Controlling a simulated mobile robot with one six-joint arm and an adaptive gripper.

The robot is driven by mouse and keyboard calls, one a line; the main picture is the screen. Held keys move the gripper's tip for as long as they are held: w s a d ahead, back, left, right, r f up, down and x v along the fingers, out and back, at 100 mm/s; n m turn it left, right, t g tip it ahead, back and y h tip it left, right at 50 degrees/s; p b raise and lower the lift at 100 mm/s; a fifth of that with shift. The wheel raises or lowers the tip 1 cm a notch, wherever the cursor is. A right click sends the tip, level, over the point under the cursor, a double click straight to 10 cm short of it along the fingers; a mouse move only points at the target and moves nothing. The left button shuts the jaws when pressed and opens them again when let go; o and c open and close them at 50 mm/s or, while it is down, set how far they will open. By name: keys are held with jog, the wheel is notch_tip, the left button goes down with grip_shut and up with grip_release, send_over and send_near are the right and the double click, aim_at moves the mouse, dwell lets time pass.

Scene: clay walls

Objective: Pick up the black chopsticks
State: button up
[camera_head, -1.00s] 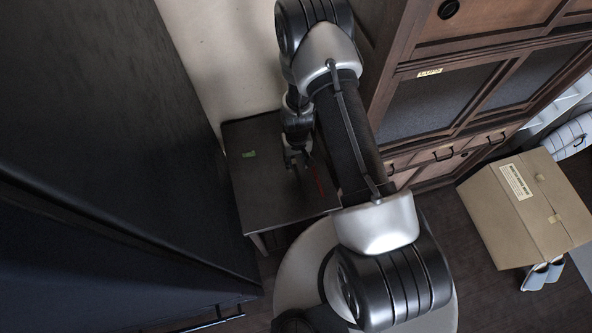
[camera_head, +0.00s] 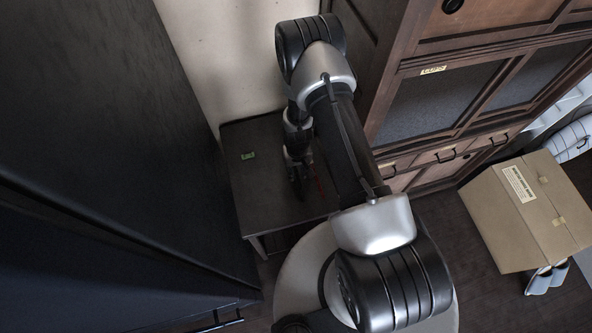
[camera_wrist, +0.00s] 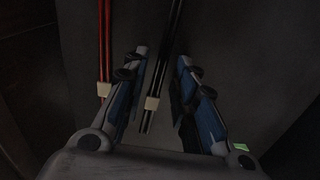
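The black chopsticks (camera_wrist: 166,62) show in the wrist view, long and thin, with a pale band (camera_wrist: 151,103) around them near their lower end. They lie on a dark table (camera_head: 262,204). My gripper (camera_wrist: 163,57) is open, its two blue-grey fingers on either side of the chopsticks, which run between them. I cannot tell how far the fingertips are above the table. In the head view my gripper (camera_head: 299,188) is over the table, and the black chopsticks cannot be made out there.
Red chopsticks (camera_wrist: 104,45) with a similar band lie left of the black ones; they also show in the head view (camera_head: 319,182). A small green item (camera_head: 248,156) lies on the table's left part. A wooden cabinet (camera_head: 440,100) stands close on the right, a dark tall unit (camera_head: 110,150) on the left.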

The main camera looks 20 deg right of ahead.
grip_shut()
